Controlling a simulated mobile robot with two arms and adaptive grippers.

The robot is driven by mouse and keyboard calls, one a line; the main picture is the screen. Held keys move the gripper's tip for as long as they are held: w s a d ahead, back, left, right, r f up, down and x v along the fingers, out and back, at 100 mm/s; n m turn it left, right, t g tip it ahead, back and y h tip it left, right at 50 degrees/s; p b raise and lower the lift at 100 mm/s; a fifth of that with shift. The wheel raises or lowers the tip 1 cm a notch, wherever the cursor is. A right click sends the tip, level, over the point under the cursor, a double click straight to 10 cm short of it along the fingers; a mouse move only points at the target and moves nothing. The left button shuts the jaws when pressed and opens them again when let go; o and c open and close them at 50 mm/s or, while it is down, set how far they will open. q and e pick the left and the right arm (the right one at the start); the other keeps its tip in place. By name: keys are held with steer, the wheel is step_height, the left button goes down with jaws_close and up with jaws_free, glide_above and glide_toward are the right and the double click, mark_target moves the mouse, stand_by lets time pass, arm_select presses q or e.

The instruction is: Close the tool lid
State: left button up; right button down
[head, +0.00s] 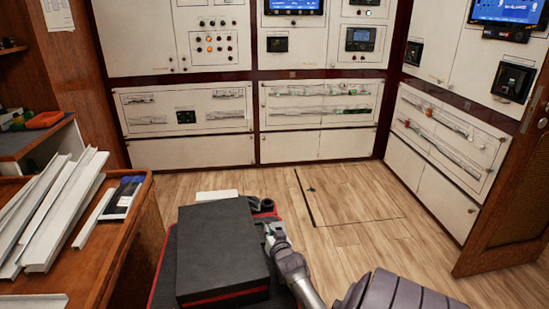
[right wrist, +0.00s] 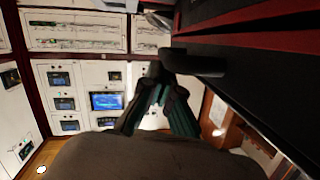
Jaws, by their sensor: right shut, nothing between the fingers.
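A dark grey box-like tool lid (head: 222,240) with a red strip low on its front edge stands at the bottom centre of the head view. I cannot tell how far it is open. My right gripper (head: 266,210) is at its right side, near the far right corner. In the right wrist view my right gripper (right wrist: 161,73) is shut and empty, its fingertips beside a dark rounded handle-like bar (right wrist: 195,62). I cannot tell whether they touch. Black panels with red edges (right wrist: 250,45) fill the upper right there. My left gripper is not in view.
A wooden bench (head: 130,235) with white metal channels (head: 50,215) and a dark blue packet (head: 123,197) stands at left. Panelled cabinets (head: 190,150) line the back. An open wooden door (head: 510,220) is at right. The wooden floor (head: 345,205) between is clear.

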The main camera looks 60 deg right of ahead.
steer(key=s+a+r+p, duration=0.3)
steer(key=s+a+r, duration=0.2)
steer(key=s, duration=0.3)
steer(key=shift+a+r+p, duration=0.3)
steer(key=shift+r, duration=0.3)
